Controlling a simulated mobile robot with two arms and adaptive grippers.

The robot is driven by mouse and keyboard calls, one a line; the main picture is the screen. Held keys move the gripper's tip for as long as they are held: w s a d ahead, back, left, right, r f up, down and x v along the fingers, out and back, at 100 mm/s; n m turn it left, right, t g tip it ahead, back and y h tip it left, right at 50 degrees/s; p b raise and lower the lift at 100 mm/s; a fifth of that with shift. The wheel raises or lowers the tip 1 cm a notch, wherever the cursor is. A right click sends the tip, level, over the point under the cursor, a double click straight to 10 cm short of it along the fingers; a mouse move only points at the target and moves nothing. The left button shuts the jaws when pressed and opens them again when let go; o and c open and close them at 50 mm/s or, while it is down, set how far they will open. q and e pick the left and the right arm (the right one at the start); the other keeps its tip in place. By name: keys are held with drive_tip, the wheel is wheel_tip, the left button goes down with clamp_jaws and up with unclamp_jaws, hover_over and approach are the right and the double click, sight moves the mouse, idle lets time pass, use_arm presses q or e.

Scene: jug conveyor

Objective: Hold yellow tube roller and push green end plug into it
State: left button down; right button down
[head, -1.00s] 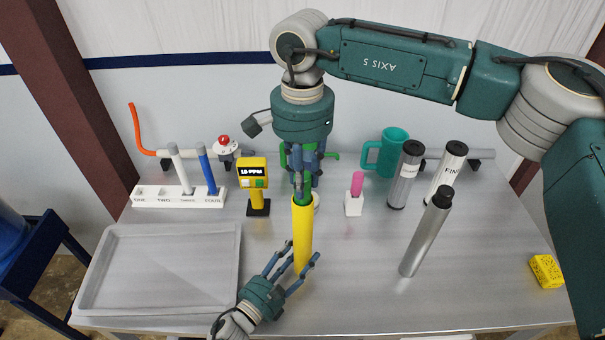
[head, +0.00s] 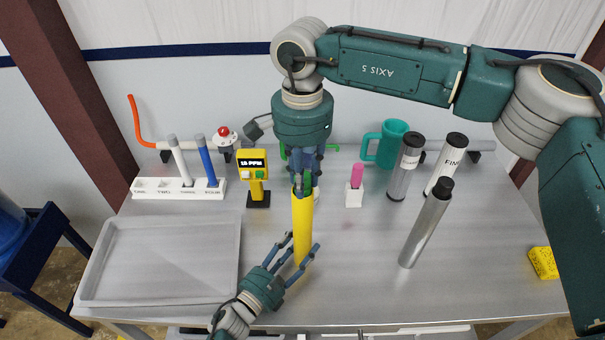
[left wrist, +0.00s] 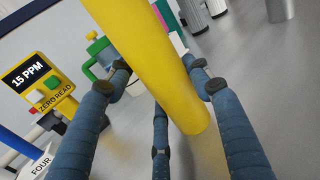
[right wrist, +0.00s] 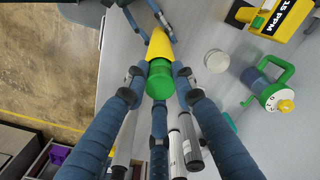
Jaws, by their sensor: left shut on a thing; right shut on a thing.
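The yellow tube roller (head: 302,228) stands roughly upright at mid-table, and its shaft crosses the left wrist view (left wrist: 150,60). My left gripper (head: 308,254) is shut on its lower part, with fingers on both sides of it in the left wrist view. The green end plug (right wrist: 160,82) is at the tube's upper end in the right wrist view, in line with the yellow tube. My right gripper (head: 304,188) is above the tube and shut on the plug. In the head view its fingers hide most of the plug. How deep the plug sits is unclear.
A grey tray (head: 160,262) lies on the left. Behind are a numbered white rack (head: 178,190), a yellow meter (head: 254,172), a pink-topped holder (head: 355,188) and a teal mug (head: 388,145). A leaning silver cylinder (head: 425,228) stands right. A yellow block (head: 543,263) is at the right edge.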

use_arm(q)
drive_tip(key=shift+s+f, duration=0.2)
drive_tip(key=shift+f, duration=0.25)
use_arm(e)
drive_tip(key=shift+f, duration=0.4)
drive_tip(key=c, duration=1.4)
unclamp_jaws()
drive_tip(key=shift+o, duration=0.2)
wheel_tip(320, 180, up, 12)
drive_tip(key=shift+s, duration=0.1)
use_arm(q)
drive_tip(key=c, duration=1)
unclamp_jaws()
drive_tip(key=shift+r, duration=0.15)
drive_tip(key=o, duration=0.3)
drive_tip(key=shift+w+r, duration=0.15)
